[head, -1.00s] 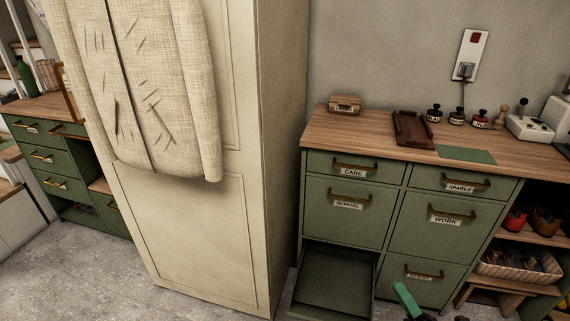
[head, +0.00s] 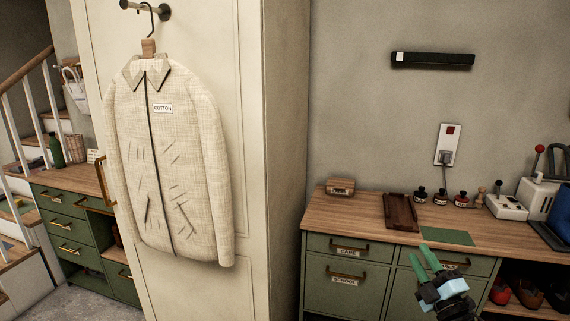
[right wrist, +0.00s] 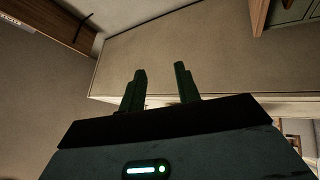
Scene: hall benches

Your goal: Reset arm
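My right gripper (head: 419,251) is raised in front of the green drawer cabinet (head: 318,270), below the worktop's front edge in the picture. Its two green fingers point up and to the left. In the right wrist view the fingers (right wrist: 160,69) stand apart with nothing between them, so the gripper is open and empty. Behind them is a pale flat panel. My left gripper is not in view.
A cotton jacket (head: 130,190) hangs on a tall cream cabinet (head: 283,150). The wooden worktop (head: 350,212) holds a small wooden box (head: 341,187), a brown tray (head: 400,212), several ink bottles and a white device (head: 506,206). The wall above is mostly clear.

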